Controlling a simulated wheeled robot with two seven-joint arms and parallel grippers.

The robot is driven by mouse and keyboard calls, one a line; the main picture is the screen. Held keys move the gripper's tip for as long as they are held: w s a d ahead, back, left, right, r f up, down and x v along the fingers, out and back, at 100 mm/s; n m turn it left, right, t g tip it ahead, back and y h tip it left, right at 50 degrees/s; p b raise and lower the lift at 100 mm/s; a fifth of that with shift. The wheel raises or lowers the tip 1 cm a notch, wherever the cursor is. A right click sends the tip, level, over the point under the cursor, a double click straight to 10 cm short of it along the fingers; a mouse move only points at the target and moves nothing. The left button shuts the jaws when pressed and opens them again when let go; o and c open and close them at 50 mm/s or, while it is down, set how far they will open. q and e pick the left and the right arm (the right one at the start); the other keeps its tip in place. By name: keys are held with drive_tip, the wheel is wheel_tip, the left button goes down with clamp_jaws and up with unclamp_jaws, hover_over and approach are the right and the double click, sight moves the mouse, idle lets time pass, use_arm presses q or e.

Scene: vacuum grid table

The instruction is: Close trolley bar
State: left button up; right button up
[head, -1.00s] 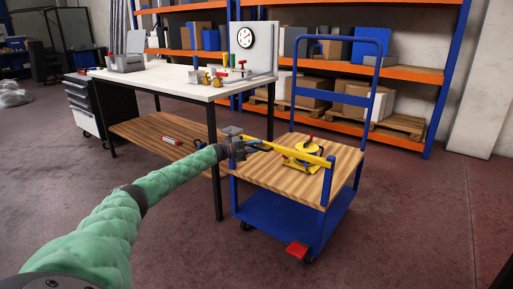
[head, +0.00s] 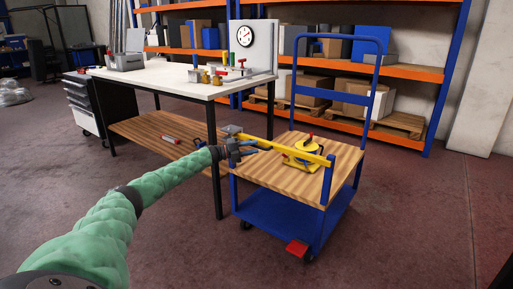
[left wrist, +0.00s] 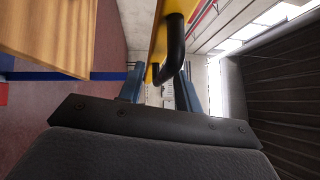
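The blue trolley (head: 290,216) has a wooden top. Its yellow bar (head: 290,149) runs across the near side, between the left post and the right post (head: 328,185). In the left wrist view the yellow bar (left wrist: 159,38) comes down from the top, with a black curved handle (left wrist: 172,48) on it. My left gripper (head: 248,150) is beside the left part of the bar. Its two fingers (left wrist: 160,88) are apart, with the handle between or just beyond them. I cannot tell whether they touch it. My right gripper is not in view.
A yellow tool (head: 303,152) lies on the trolley top. A white workbench (head: 170,82) with a wooden lower shelf stands behind to the left. Orange shelving (head: 405,72) with boxes lines the back. The floor right of the trolley is clear.

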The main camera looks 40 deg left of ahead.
use_arm(q)
drive_tip(key=v, duration=0.5)
drive_tip(key=shift+f, duration=0.1)
idle(0.4)
drive_tip(key=shift+a, duration=0.1)
